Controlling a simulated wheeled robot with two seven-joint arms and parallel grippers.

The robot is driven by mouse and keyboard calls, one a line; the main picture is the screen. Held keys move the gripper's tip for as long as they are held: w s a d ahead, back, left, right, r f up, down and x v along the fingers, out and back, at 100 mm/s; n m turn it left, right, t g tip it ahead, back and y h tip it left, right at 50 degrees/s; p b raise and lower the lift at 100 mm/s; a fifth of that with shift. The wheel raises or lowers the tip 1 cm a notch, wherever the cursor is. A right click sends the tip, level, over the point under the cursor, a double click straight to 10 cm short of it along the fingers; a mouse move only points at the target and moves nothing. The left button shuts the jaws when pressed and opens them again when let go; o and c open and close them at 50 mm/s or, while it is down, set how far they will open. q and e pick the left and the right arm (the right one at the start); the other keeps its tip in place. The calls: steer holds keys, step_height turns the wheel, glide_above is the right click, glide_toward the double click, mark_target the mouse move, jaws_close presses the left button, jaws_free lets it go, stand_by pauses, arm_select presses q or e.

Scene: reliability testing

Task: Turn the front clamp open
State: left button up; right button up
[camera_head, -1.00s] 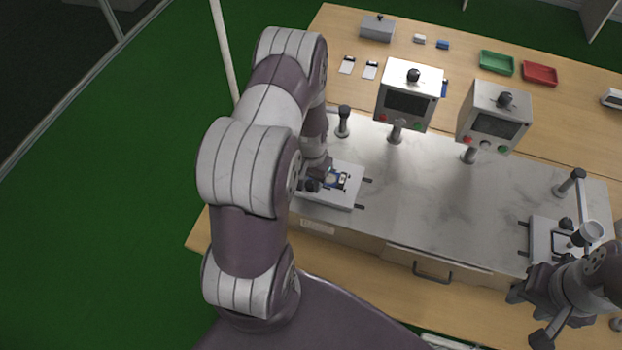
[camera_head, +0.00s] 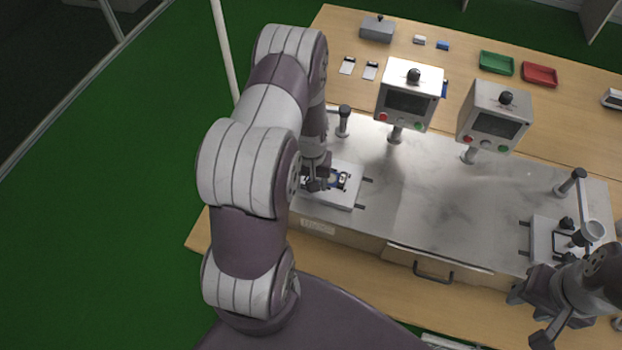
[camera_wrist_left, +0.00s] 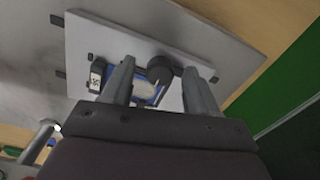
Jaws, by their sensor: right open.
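My left gripper (camera_head: 318,183) is over the white fixture plate (camera_head: 345,198) at the left end of the bench. In the left wrist view its two fingers (camera_wrist_left: 157,68) stand apart, so it is open. A round black clamp knob (camera_wrist_left: 160,69) shows between the fingertips; I cannot tell whether they touch it. A blue-framed part (camera_wrist_left: 146,90) sits on the plate (camera_wrist_left: 225,52) beside the knob and partly behind the fingers. In the head view the gripper hides the front clamp. My right gripper (camera_head: 528,316) is open and empty, in front of the right fixture (camera_head: 541,236).
Two control boxes (camera_head: 424,73) (camera_head: 512,97) on posts stand behind the fixtures. A black-topped post (camera_head: 343,121) is close to my left wrist. Green (camera_head: 497,62) and red (camera_head: 540,74) trays lie at the back. The bench middle (camera_head: 435,205) is clear.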

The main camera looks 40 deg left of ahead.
arm_select(q)
steer(key=shift+r, duration=0.1)
step_height(320, 180, up, 12)
steer(key=b, duration=0.2)
steer(key=shift+r+b, duration=0.25)
steer(key=shift+b, duration=0.05)
